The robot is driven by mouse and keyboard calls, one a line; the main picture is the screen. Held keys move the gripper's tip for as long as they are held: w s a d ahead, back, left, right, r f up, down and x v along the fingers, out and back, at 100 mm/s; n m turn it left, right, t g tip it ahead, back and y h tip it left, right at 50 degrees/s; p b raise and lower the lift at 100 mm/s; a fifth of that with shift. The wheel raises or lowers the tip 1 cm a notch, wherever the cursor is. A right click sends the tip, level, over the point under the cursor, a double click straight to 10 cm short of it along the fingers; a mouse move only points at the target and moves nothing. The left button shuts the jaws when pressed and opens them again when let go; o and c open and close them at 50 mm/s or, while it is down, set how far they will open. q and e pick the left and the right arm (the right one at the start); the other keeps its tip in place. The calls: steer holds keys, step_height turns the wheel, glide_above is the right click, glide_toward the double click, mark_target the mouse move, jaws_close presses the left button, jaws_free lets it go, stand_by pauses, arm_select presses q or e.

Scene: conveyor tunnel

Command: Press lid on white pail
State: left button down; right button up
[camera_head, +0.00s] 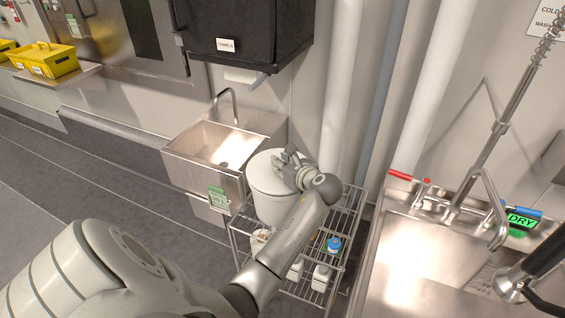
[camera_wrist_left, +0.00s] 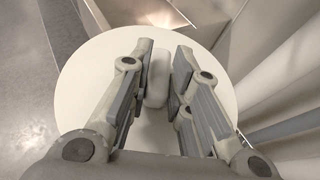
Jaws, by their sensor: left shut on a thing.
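The white pail (camera_head: 266,210) stands on the wire rack in the head view, partly behind my left arm. A round white lid (camera_head: 263,180) is at its top; whether it is fully seated or slightly raised I cannot tell. In the left wrist view the lid (camera_wrist_left: 82,95) fills the middle, with a pale raised handle (camera_wrist_left: 158,85) between the fingers. My left gripper (camera_head: 290,158) is over the lid, its fingers (camera_wrist_left: 165,65) shut on that handle. My right gripper is not in view.
The wire rack (camera_head: 345,225) also holds small bottles, one with a blue cap (camera_head: 335,244), on a lower shelf. A steel sink (camera_head: 205,150) stands behind left, a larger steel basin (camera_head: 415,260) at right. White vertical pipes (camera_head: 342,90) rise behind the rack.

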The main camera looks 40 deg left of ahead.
arm_select(q)
steer(key=shift+f, duration=0.6)
steer(key=c, duration=1.3)
jaws_free()
steer(key=shift+o, duration=0.2)
steer(key=v, duration=1.2)
